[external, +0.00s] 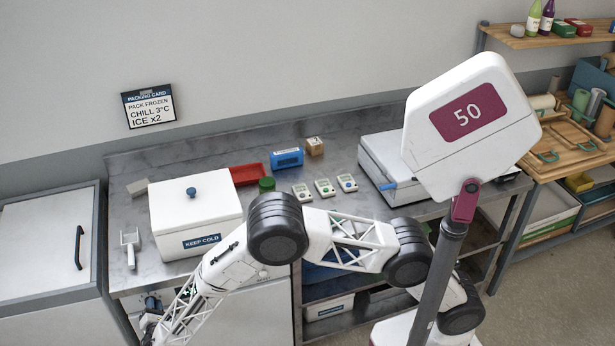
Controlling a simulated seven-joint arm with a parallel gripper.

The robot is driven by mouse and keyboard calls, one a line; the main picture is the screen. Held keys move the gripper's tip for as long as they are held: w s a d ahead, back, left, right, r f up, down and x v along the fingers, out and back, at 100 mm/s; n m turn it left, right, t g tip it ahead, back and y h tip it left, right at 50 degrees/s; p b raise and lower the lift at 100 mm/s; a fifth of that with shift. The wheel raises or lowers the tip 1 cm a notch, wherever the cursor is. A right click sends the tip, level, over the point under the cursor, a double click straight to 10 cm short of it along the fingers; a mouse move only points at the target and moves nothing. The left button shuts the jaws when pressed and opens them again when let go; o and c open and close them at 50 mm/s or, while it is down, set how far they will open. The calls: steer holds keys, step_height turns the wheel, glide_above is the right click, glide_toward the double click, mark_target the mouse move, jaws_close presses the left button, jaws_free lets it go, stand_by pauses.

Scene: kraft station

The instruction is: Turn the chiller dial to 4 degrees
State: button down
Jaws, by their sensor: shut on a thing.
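The chiller dial (152,303) is a small dark round part on the front panel below the counter's left end, at the lower left of the external view. My gripper (155,318) reaches down to this panel from the right and is shut on the dial. The fingers and the dial are small and partly covered by my arm. The dial's marks and its setting cannot be read. A packing card (149,105) on the wall reads "PACK FROZEN, CHILL 3°C, ICE x2".
A white "KEEP COLD" box (196,216) with a blue knob stands on the steel counter (330,150), above the panel. A white scoop (130,249) lies to its left. A chest with a black handle (79,247) stands farther left. Small meters (324,188) lie mid-counter.

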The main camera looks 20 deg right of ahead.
stand_by(0.3)
steer(key=c, duration=1.1)
jaws_free()
steer(key=shift+o, duration=0.2)
steer(key=shift+s, duration=0.15)
steer(key=s, duration=0.7)
steer(key=shift+s, duration=0.25)
steer(key=shift+r, duration=0.1)
